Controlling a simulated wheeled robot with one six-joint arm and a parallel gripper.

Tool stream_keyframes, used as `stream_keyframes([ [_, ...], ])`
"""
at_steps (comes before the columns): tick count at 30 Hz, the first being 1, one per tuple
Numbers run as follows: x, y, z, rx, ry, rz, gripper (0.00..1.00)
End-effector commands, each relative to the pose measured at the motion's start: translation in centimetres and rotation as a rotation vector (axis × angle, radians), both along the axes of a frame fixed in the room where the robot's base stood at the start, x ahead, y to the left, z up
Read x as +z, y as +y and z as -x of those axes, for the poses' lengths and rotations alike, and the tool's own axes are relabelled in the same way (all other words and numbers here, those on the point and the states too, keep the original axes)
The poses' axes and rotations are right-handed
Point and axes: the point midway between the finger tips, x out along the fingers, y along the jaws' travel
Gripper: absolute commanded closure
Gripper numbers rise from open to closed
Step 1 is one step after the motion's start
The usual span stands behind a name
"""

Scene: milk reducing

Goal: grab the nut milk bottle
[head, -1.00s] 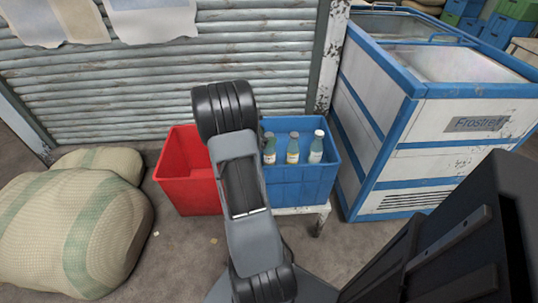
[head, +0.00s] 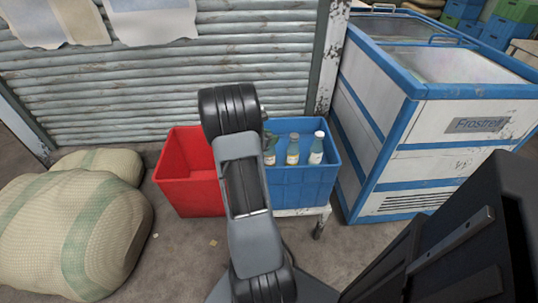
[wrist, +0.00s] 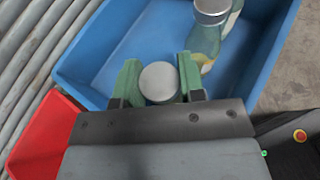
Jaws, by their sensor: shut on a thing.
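My gripper (wrist: 160,84) has its green fingers on either side of a bottle's silver-grey cap (wrist: 159,83) and is shut on that bottle. In the head view this is the leftmost bottle (head: 269,158) in the blue crate, partly hidden behind my arm. A middle bottle (head: 293,150) and a right bottle (head: 316,149) stand upright beside it. In the wrist view, silver caps (wrist: 212,7) and glass of neighbouring bottles show to the right of the held one. The labels are too small to read, so I cannot tell which is nut milk.
The blue crate (head: 302,190) rests on a low white stand (head: 312,212). A red crate (head: 190,190) stands on its left, and a blue-and-white freezer (head: 440,155) on its right. Sacks (head: 75,225) lie at the left. A corrugated shutter (head: 150,90) is behind.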

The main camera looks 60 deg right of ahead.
Motion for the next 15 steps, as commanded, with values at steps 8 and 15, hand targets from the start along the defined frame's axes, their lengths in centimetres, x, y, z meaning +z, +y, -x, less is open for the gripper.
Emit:
stream_keyframes([
  [8, -0.01, 0.02, 0.0, 0.0, 0.0, 0.0, 1.0],
  [15, 0.08, 0.0, -0.01, 0.0, -0.001, 0.001, 1.0],
])
